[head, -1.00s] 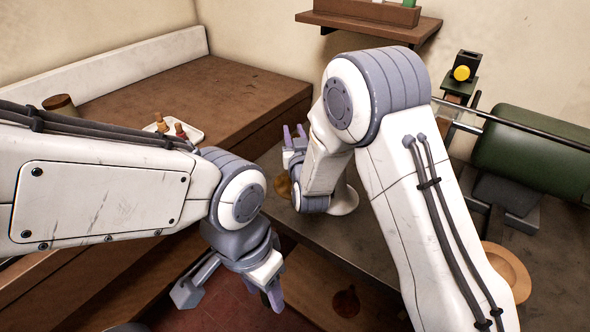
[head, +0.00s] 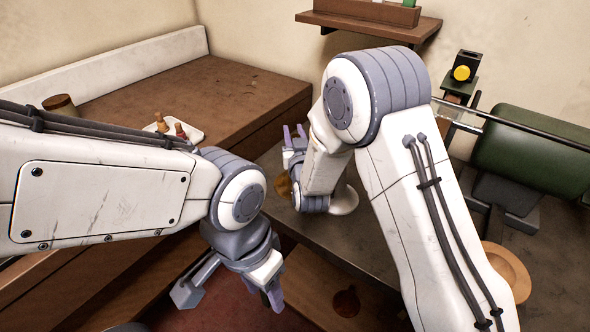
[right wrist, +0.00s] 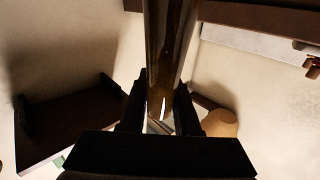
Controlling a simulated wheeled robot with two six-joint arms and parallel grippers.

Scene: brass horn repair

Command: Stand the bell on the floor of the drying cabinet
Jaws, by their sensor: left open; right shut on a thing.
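My right gripper (head: 295,138) is in the middle of the head view, above the dark worktop. In the right wrist view it is shut on a long, shiny brown-brass piece (right wrist: 171,45), which I take to be the bell. A small golden-brown part (head: 283,184) shows beside my right wrist in the head view; most of the piece is hidden by my arm. My left gripper (head: 272,292) is open and empty, pointing down over the reddish floor, apart from the brass piece. I cannot make out which furniture is the drying cabinet.
A brown bench (head: 190,95) at the left carries a white tray (head: 196,135) with small bottles and a brown jar (head: 60,106). A white round-footed object (head: 345,200) stands behind my right arm. A green cylinder (head: 530,148) lies at the right, near a wooden ring (head: 508,270).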

